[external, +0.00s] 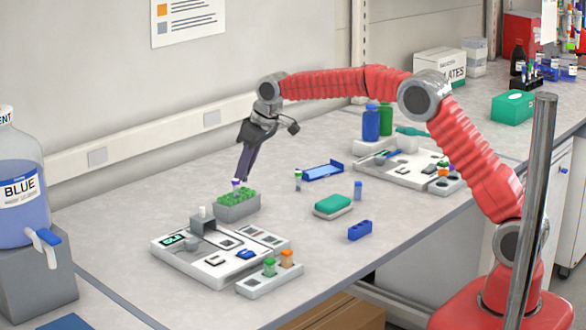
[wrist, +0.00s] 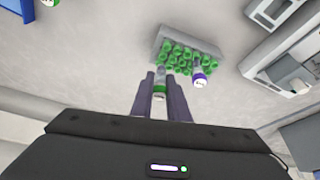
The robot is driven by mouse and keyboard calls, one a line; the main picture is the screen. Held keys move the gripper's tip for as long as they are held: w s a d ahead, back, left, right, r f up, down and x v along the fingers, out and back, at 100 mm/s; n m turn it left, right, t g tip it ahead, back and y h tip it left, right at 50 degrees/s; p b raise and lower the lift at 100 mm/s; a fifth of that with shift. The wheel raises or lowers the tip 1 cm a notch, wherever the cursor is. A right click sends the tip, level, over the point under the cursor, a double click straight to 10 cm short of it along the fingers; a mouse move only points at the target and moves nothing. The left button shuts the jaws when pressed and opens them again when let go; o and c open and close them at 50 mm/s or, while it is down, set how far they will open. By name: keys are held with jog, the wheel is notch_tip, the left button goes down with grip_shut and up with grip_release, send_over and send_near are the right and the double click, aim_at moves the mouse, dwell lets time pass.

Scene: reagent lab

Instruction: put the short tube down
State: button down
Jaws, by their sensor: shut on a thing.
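My gripper (external: 239,180) is shut on a tube in the wrist view (wrist: 159,89). The tube has a green cap with a white top, facing the wrist camera, and a greyish body pointing away between the fingers. Its far end is close to the edge of a grey rack (external: 237,213) filled with green-capped tubes, also in the wrist view (wrist: 164,46). I cannot tell whether it touches the rack. In the external view my fingers point down just above the rack and hide most of the held tube. A purple-capped tube (wrist: 199,80) stands at the rack, taller than the green ones.
A white instrument tray (external: 215,275) lies in front of the rack. A small standing tube (external: 298,181), a blue tray (external: 323,171), a green-topped block (external: 332,205), a blue-capped tube (external: 358,191) and a blue block (external: 360,231) are to the right. Bare bench lies between them.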

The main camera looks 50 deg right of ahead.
jog(key=shift+f, duration=1.35)
jog(key=c, duration=1.7)
grip_release()
jog(key=v, duration=1.2)
